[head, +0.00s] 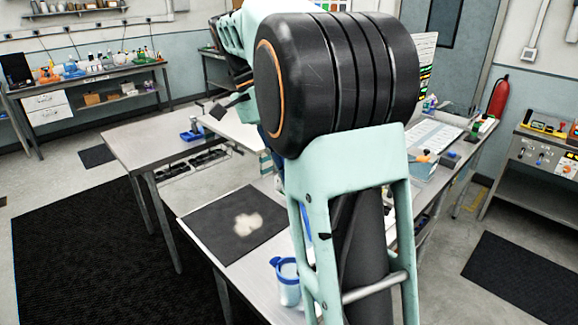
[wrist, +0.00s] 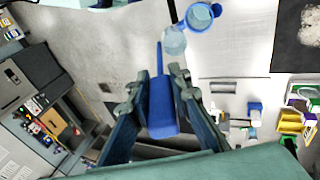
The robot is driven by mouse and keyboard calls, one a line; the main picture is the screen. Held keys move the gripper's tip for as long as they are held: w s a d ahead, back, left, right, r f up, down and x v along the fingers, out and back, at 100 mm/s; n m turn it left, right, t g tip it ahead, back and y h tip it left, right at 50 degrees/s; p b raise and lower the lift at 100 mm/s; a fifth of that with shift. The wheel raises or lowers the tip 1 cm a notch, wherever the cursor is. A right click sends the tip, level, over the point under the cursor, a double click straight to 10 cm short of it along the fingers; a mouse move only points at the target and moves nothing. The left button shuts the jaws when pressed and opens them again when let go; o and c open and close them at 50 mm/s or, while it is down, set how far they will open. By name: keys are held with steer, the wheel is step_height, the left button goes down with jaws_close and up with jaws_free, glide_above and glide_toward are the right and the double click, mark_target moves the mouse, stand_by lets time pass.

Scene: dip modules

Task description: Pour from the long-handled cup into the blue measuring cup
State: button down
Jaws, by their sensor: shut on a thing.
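The long-handled cup shows in the wrist view, with a translucent bowl (wrist: 173,41) and a long blue handle (wrist: 161,104). My gripper (wrist: 160,84) is shut on the handle. The blue measuring cup (wrist: 201,17), clear with a blue rim, is just beyond the bowl, up and to the right, and the two nearly overlap in this view. I cannot tell their height difference or what the bowl holds. In the head view the measuring cup (head: 288,285) stands upright on the table near its front edge, left of my arm. My arm hides my gripper there.
A dark mat (head: 208,232) with a pale patch lies on the table behind the measuring cup. A second table (head: 135,146) with a blue item stands at the back left. Boxes and small items (head: 425,165) stand right of my arm.

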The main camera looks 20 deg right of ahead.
steer(key=shift+s+d+r+t, duration=0.2)
steer(key=shift+s+r+t, duration=0.25)
steer(key=shift+s, duration=0.15)
steer(key=shift+s+b, duration=0.3)
steer(key=shift+b, duration=0.25)
steer(key=shift+s+d+r+t+y+b, duration=0.25)
steer(key=shift+s+r+t+b, duration=0.3)
steer(key=shift+b, duration=0.35)
steer(key=shift+s+d+r+t+y+b, duration=0.2)
steer(key=shift+s+r+t+b, duration=0.35)
steer(key=shift+b, duration=0.35)
steer(key=shift+s+d+r+t+y+b, duration=0.25)
steer(key=shift+s+r+t+b, duration=0.25)
steer(key=shift+b, duration=0.4)
steer(key=shift+s+f, duration=0.1)
steer(key=shift+s, duration=0.1)
